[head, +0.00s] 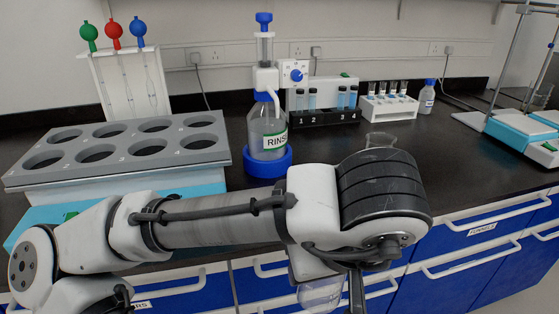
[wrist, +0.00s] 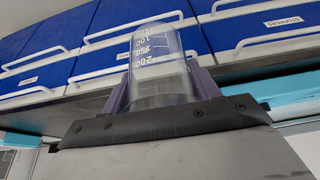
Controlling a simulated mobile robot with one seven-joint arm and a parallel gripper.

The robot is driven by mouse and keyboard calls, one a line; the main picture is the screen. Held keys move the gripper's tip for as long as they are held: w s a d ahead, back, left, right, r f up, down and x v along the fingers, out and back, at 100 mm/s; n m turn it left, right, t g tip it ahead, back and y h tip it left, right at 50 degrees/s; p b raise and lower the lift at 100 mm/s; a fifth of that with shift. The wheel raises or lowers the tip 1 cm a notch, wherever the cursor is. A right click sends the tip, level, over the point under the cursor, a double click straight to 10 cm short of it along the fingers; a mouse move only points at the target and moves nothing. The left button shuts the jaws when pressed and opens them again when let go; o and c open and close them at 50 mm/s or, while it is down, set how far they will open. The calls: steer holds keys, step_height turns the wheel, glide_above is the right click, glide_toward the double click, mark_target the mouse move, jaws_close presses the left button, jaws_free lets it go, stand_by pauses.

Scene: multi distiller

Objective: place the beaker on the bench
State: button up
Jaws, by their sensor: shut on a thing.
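My gripper (wrist: 161,90) is shut on a clear glass beaker (wrist: 160,60) with white graduation marks. In the wrist view the beaker stands between the two purple-grey fingers, its rounded end away from my gripper. In the head view the beaker (head: 318,296) shows partly at the bottom edge, below my wrist, in front of the blue drawers and apart from the bench top. My arm hides most of my gripper there. The bench (head: 460,152) has a black top, with bare room to the right of my wrist.
Another clear glass vessel (head: 381,140) stands on the bench just behind my wrist. A rinse bottle (head: 268,125) in a blue base, a grey rack (head: 118,150) with holes, a black vial rack (head: 325,118) and a white rack (head: 390,108) stand around. Blue-white equipment (head: 522,130) is at right.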

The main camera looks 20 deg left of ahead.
steer(key=w+a+p, duration=0.4)
steer(key=w, duration=0.2)
steer(key=w+a+p, duration=0.4)
steer(key=w, duration=0.2)
steer(key=w+a+p, duration=0.4)
steer(key=w, duration=0.2)
steer(key=shift+w+a, duration=0.2)
steer(key=shift+w, duration=0.05)
steer(key=w+a, duration=0.2)
steer(key=w, duration=0.1)
steer(key=shift+w+a, duration=0.25)
steer(key=shift+w, duration=0.05)
steer(key=shift+s+d, duration=0.1)
steer(key=shift+s, duration=0.05)
steer(key=shift+f, duration=0.15)
steer(key=shift+f, duration=0.15)
steer(key=o, duration=1)
